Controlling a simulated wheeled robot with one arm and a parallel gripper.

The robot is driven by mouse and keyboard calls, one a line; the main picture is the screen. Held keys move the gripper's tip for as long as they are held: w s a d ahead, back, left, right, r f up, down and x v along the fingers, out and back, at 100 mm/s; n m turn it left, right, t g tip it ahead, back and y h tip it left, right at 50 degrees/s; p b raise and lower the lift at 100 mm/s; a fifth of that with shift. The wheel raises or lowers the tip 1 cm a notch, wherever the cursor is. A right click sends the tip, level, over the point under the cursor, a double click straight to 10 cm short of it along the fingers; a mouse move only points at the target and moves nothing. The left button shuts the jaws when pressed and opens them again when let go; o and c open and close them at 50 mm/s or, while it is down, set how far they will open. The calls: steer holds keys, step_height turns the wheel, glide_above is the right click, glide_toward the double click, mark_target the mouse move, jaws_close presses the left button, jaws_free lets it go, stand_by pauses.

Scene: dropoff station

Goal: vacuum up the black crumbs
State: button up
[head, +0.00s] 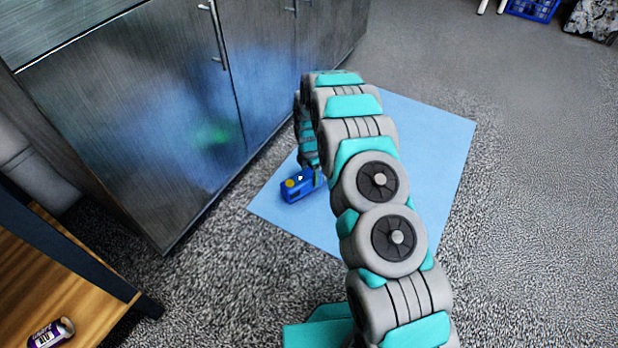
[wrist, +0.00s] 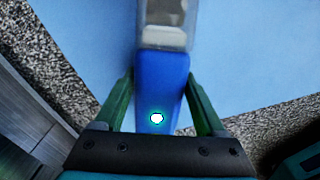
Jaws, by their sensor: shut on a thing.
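A blue handheld vacuum (head: 300,186) is low over the light blue mat (head: 430,135) near its left side. In the wrist view, its blue body (wrist: 164,75) lies between the two green fingers of my gripper (wrist: 160,82), with a glowing white-green spot on it. My gripper is shut on the vacuum. The vacuum's clear front part (wrist: 165,14) points to the top of the wrist view, with a dull brownish patch inside. I see no black crumbs on the visible mat; part of it is hidden behind my arm. I cannot tell whether the nozzle touches the mat.
A dark metal cabinet (head: 130,110) with bar handles stands along the mat's left side. A wooden shelf (head: 60,290) with a purple-and-white can (head: 52,333) is at lower left. A blue crate (head: 533,9) stands far back right. Grey carpet (head: 540,200) is clear on the right.

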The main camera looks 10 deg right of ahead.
steer(key=shift+r, duration=2.2)
steer(key=shift+r, duration=0.1)
